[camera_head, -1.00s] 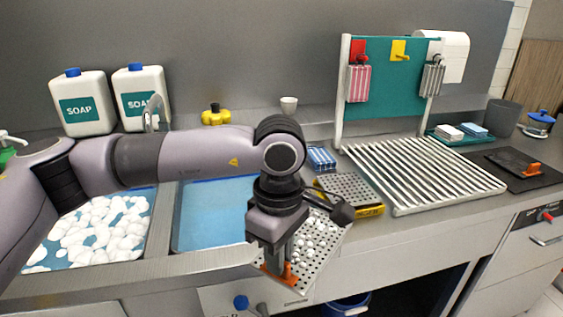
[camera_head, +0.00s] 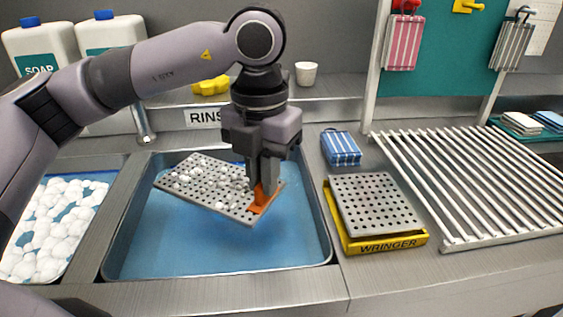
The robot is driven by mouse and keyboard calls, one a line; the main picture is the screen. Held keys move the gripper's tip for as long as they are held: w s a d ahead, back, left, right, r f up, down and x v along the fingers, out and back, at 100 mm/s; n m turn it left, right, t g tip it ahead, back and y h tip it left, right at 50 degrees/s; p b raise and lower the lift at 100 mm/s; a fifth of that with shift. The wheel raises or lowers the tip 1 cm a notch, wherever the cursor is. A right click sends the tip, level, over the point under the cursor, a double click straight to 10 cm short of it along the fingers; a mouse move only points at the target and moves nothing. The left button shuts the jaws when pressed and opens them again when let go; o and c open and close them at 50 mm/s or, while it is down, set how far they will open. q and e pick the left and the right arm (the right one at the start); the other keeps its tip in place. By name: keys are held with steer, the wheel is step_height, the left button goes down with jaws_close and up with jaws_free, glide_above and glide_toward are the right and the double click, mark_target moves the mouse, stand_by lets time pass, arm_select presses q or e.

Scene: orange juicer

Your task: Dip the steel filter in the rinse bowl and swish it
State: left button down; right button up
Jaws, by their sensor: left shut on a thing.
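The steel filter (camera_head: 208,184) is a perforated grey plate with white suds on it and an orange handle (camera_head: 262,197) at its right end. My left gripper (camera_head: 263,184) points down and is shut on the orange handle. The filter is tilted over the rinse bowl (camera_head: 180,240), a square steel basin of blue water below a sign that reads "RINS". I cannot tell whether the filter touches the water. My right gripper is out of view.
A sink of white foam (camera_head: 55,222) lies to the left. A yellow wringer (camera_head: 385,243) with a perforated top and a blue striped sponge (camera_head: 341,148) sit right of the basin. A drying rack (camera_head: 470,185) stands further right. Soap bottles (camera_head: 105,38) stand behind.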

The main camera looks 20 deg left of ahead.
arm_select(q)
steer(key=shift+w+a+f+n, duration=0.15)
steer(key=shift+w+n, duration=0.25)
steer(key=shift+n, duration=0.1)
arm_select(e)
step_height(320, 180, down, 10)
steer(key=b, duration=1.1)
arm_select(q)
step_height(320, 180, down, 17)
steer(key=shift+r+b, duration=0.15)
steer(key=shift+b, duration=0.75)
steer(key=shift+f, duration=0.2)
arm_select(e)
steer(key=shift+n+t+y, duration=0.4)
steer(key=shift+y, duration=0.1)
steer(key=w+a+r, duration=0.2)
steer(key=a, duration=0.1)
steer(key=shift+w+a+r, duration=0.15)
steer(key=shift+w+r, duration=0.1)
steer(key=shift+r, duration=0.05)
